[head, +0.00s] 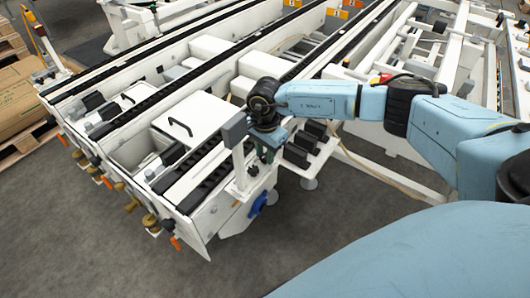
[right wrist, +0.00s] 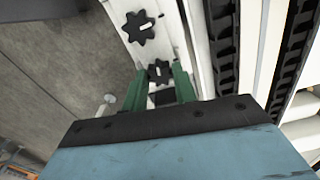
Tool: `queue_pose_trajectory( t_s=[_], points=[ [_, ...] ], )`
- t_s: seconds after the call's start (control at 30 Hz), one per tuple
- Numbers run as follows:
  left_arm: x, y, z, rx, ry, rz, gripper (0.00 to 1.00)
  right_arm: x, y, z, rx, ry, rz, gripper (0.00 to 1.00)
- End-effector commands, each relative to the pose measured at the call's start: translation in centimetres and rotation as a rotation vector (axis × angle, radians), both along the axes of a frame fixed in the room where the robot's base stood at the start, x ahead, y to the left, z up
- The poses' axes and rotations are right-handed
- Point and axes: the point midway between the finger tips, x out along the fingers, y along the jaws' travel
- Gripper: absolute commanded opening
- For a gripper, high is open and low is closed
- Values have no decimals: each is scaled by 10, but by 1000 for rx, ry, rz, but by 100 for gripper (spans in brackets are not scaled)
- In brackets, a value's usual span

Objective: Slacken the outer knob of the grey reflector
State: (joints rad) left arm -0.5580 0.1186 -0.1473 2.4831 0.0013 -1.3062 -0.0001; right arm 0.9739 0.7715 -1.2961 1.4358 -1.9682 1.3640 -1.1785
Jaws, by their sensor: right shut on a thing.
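The grey reflector (head: 234,130) is a small grey block on top of a white upright post at the conveyor's near end. My right gripper (head: 265,155) reaches in from the right, close beside the post; my arm partly hides the spot. In the right wrist view, its two green fingers (right wrist: 159,80) are shut on a black star-shaped knob (right wrist: 158,71) on a white bracket. A second black star knob (right wrist: 138,28) with a white pointer mark sits farther up the bracket, apart from the fingers. The wrist view does not show the grey reflector. My left gripper is out of view.
White conveyor rails (head: 165,85) with black chain strips run away to the back. A white box cover with a black handle (head: 180,126) lies left of the post. Grey floor (head: 330,225) is clear in front.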

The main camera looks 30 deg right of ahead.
Motion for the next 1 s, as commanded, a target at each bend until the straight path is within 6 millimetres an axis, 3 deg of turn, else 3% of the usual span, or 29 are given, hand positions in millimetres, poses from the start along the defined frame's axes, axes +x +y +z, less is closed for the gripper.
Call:
queue_pose_trajectory(
  t_s=[0.73,0.77,0.8,1.0],
  points=[
    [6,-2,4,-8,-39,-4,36,0,0,1,0,-1,86,5],
    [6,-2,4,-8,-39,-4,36,0,0,1,0,-1,86,30],
    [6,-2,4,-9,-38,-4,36,0,0,1,0,-1,86,36],
    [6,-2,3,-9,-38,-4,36,0,0,0,0,-1,85,37]
  ],
)
